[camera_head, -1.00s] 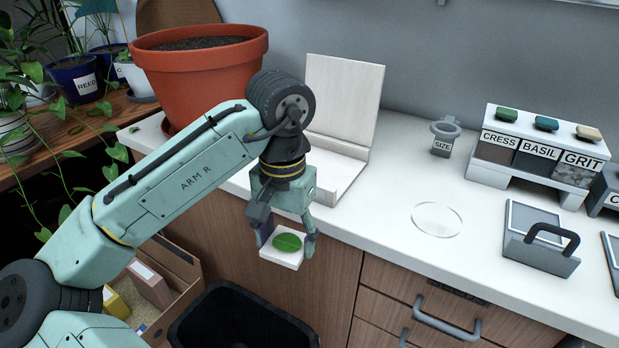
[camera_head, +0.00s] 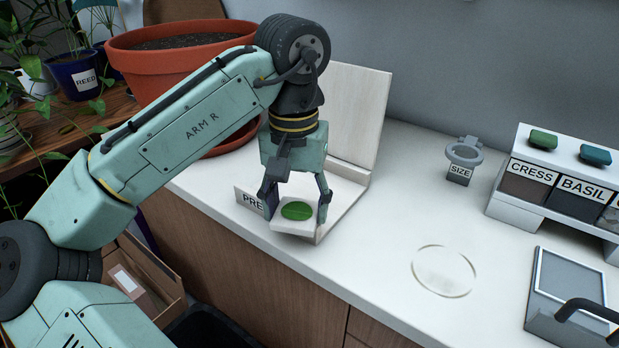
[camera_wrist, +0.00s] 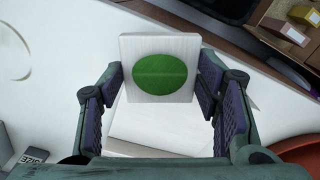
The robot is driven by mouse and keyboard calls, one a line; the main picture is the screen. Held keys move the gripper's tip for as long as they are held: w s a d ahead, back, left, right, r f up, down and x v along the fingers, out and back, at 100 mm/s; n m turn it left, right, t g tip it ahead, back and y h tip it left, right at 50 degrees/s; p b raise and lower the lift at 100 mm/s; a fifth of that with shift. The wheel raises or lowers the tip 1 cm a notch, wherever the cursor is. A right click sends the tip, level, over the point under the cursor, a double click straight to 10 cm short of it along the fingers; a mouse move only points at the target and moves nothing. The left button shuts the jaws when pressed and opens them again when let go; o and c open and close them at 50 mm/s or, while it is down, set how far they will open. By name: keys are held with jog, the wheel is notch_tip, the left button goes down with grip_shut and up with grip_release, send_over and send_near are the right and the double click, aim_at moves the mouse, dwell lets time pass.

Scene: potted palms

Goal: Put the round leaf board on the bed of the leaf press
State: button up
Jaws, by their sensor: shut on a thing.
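The round leaf board is a white square board (camera_head: 278,221) with a round green leaf (camera_head: 297,211) on it. My gripper (camera_head: 297,214) is shut on it, with a finger at each side. The board also shows in the wrist view (camera_wrist: 160,96), leaf towards the camera. The leaf press is white, with its lid (camera_head: 360,112) standing open at the back and a flat bed (camera_head: 342,205) in front. The board is over the front part of the bed, and I cannot tell whether they touch. My gripper hides much of the bed and part of the "PRE" label (camera_head: 250,198).
A large terracotta pot (camera_head: 140,70) stands close behind my arm, left of the press. A ring-topped "SIZE" stand (camera_head: 462,165) and a clear disc (camera_head: 443,271) are to the right. Labelled bins (camera_head: 545,185) stand at far right. The counter between is clear.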

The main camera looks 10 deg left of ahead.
jog(key=p, duration=0.2)
send_over(304, 191)
jog(key=shift+s+f, duration=0.1)
jog(key=shift+f, duration=2.3)
jog(key=shift+f, duration=0.1)
jog(key=shift+f, duration=0.1)
jog(key=o, duration=1.1)
jog(key=shift+r, duration=0.2)
notch_tip(304, 191, up, 12)
jog(key=shift+p, duration=0.3)
